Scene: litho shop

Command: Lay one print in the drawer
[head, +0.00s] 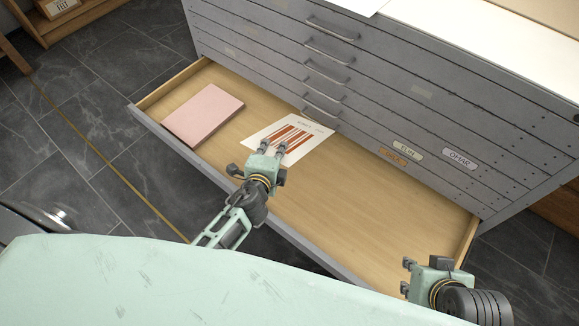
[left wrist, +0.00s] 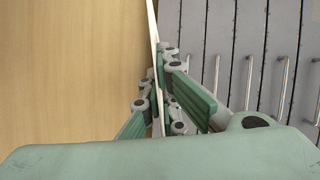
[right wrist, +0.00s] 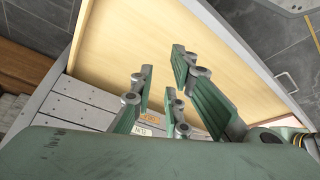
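The print (head: 310,131), a white sheet with rust-red stripes, is over the open drawer (head: 370,220). My left gripper (head: 273,148) is shut on its near edge. In the left wrist view the print (left wrist: 152,22) shows edge-on as a thin pale strip between the fingers (left wrist: 160,90). I cannot tell whether its far part touches the drawer floor. My right gripper (head: 407,277) is open and empty by the drawer's near right corner. In the right wrist view its fingers (right wrist: 160,80) stand apart above the drawer.
A pink stack (head: 203,114) lies in the drawer's left end. The grey cabinet (head: 390,100) rises behind, with closed drawers, handles and name labels (head: 459,159). White sheets (head: 480,40) lie on its top. The drawer's middle and right floor is bare.

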